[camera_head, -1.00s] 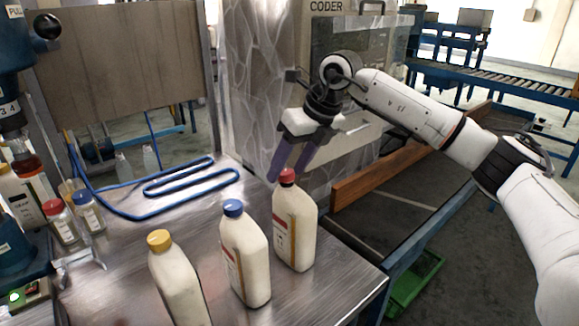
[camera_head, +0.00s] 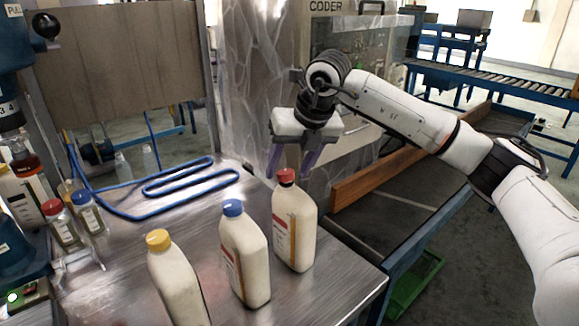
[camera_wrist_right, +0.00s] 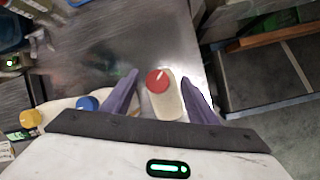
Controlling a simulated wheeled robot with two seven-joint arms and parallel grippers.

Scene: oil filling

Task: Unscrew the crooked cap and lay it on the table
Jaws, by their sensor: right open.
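A white bottle with a red cap (camera_head: 286,175) stands upright near the right edge of the metal table (camera_head: 330,290). A blue-capped bottle (camera_head: 243,255) and a yellow-capped bottle (camera_head: 177,280) stand to its left. Which cap is crooked is hard to tell. My right gripper (camera_head: 290,174) is open, pointing down with its purple fingers over the red-capped bottle. In the right wrist view the red cap (camera_wrist_right: 157,81) lies between the spread fingers, touching neither as far as I can see. My left gripper is not in view.
A blue hose (camera_head: 180,190) lies at the back of the table. Small red- and blue-capped jars (camera_head: 62,225) stand at the left by a blue machine. A conveyor with a wooden rail (camera_head: 390,170) runs past the table's right side.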

